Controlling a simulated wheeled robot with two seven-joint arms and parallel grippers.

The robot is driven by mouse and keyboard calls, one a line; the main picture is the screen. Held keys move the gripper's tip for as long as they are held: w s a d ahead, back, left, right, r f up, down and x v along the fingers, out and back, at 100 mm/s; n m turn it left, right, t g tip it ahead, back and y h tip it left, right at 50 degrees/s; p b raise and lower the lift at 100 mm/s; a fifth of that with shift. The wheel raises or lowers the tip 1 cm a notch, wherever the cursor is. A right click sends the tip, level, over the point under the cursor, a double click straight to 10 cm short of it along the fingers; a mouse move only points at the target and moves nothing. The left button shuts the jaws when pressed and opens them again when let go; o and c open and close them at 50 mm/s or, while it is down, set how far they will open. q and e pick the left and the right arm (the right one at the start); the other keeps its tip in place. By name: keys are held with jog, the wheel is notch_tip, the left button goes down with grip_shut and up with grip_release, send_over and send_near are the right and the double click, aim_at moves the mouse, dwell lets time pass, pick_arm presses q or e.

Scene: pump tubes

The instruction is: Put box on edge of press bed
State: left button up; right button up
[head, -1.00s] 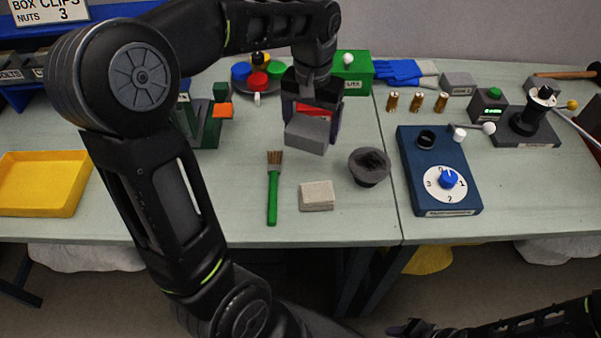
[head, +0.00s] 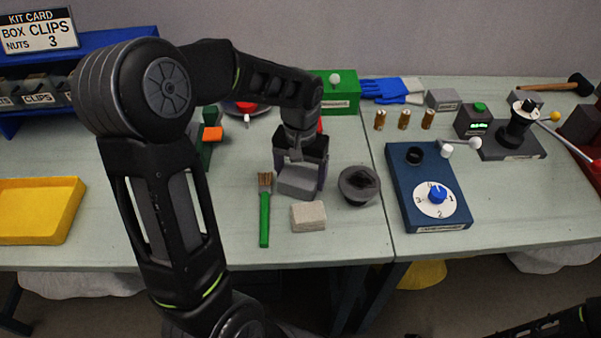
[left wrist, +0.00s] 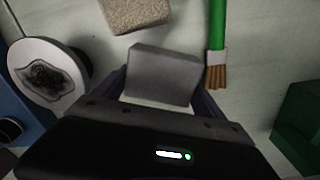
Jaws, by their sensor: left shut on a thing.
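A plain grey box (head: 297,184) is between the fingers of my left gripper (head: 299,173), which is shut on it. The box is over the table's middle, behind the beige block and between the brush and the dark round bowl. In the left wrist view the box (left wrist: 163,74) sits between the fingers; I cannot tell whether it touches the table. A black device on a grey base plate (head: 527,147) stands at the right; I cannot tell whether this is the press. Only part of my right arm shows at bottom right, without its gripper.
A green-handled brush (head: 264,217), a beige block (head: 308,216) and a dark bowl (head: 359,186) lie close around the gripper. A blue dial panel (head: 405,180) stands to the right. A yellow tray (head: 40,210) is at left. Bare table lies in front of the blocks.

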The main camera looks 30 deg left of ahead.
aim_at(300, 172)
pick_arm(q)
jog(key=shift+f, duration=0.2)
jog(key=o, duration=1.6)
notch_tip(300, 172, up, 12)
jog(key=shift+r, duration=0.2)
